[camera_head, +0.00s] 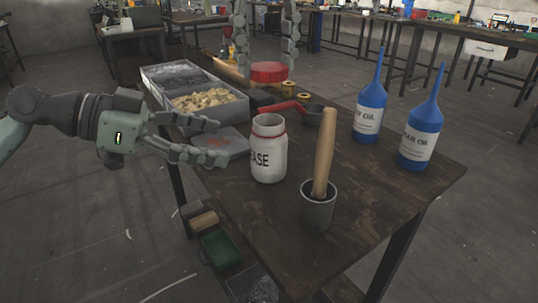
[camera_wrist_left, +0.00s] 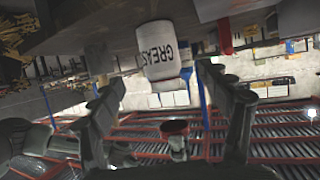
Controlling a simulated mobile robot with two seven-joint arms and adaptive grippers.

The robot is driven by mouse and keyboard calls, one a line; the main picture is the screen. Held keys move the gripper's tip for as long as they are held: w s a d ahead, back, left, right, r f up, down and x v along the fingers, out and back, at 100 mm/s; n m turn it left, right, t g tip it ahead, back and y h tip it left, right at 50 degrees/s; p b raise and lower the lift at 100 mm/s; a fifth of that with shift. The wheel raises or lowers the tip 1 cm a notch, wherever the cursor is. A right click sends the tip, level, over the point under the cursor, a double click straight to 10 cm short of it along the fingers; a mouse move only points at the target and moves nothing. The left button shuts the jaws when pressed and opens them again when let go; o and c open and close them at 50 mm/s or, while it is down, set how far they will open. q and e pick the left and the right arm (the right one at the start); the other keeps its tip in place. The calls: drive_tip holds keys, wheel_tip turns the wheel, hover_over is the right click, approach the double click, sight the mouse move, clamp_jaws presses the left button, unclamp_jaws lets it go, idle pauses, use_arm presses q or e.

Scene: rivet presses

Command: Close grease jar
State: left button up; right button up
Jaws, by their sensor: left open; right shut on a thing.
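The white grease jar (camera_head: 269,150) stands upright on the dark table, with an open top and a red ring at its neck. Its red lid (camera_head: 269,72) is apart from it, above and behind the jar in the head view. My right gripper (camera_head: 268,62) comes in from the top and is shut on the lid. My left gripper (camera_head: 223,141) is open just left of the jar, fingers pointing at it. In the left wrist view the jar (camera_wrist_left: 160,52) appears upside down, ahead of the open fingers. Contact between fingers and jar cannot be seen.
A grey mortar (camera_head: 318,208) with a wooden pestle (camera_head: 324,152) stands right of the jar. Two blue oil bottles (camera_head: 369,112) (camera_head: 421,135) stand further right. The table's front right is clear.

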sight(269, 151)
use_arm(q)
drive_tip(key=x, duration=1)
drive_tip(key=shift+d+f, duration=0.15)
drive_tip(key=shift+d, duration=0.1)
clamp_jaws()
use_arm(e)
drive_tip(key=shift+f, duration=2.5)
drive_tip(key=shift+f, duration=0.9)
drive_tip(key=shift+f, duration=0.55)
